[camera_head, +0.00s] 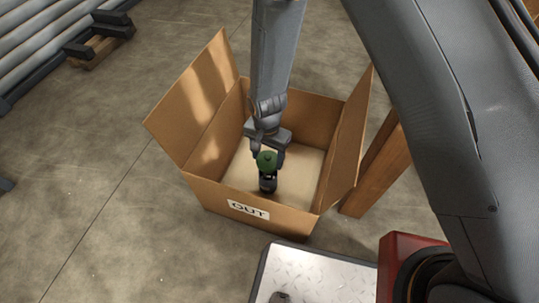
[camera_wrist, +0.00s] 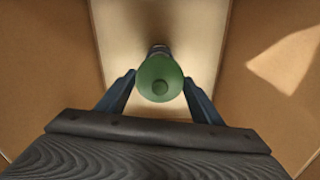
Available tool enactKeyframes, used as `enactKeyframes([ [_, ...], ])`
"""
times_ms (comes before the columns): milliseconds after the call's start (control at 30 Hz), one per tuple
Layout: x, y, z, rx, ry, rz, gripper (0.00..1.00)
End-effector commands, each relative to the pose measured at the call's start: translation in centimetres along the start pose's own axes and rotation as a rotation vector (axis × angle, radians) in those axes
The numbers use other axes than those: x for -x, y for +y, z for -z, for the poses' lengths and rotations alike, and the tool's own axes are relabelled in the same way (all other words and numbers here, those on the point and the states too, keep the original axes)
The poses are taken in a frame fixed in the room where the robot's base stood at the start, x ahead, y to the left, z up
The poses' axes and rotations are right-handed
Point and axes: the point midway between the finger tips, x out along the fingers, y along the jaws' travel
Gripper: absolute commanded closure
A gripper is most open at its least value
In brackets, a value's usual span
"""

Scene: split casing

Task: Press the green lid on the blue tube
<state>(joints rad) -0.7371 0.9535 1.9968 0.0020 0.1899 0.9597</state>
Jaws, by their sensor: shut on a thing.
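The open cardboard box (camera_head: 228,190) is marked OUT, and its flaps stand up around my arm. Its pale floor (camera_head: 300,165) looks otherwise empty. A wooden post or board (camera_head: 384,165) stands close to its right. A metal plate (camera_head: 320,275) lies in front.

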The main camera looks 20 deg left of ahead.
Motion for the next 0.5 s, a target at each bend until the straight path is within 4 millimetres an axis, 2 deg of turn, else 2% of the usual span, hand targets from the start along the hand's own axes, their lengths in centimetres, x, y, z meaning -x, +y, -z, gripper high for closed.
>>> enactKeyframes([
  [500, -4.1, 0.2, 0.2, -0.004, -0.001, -0.001, 0.61],
])
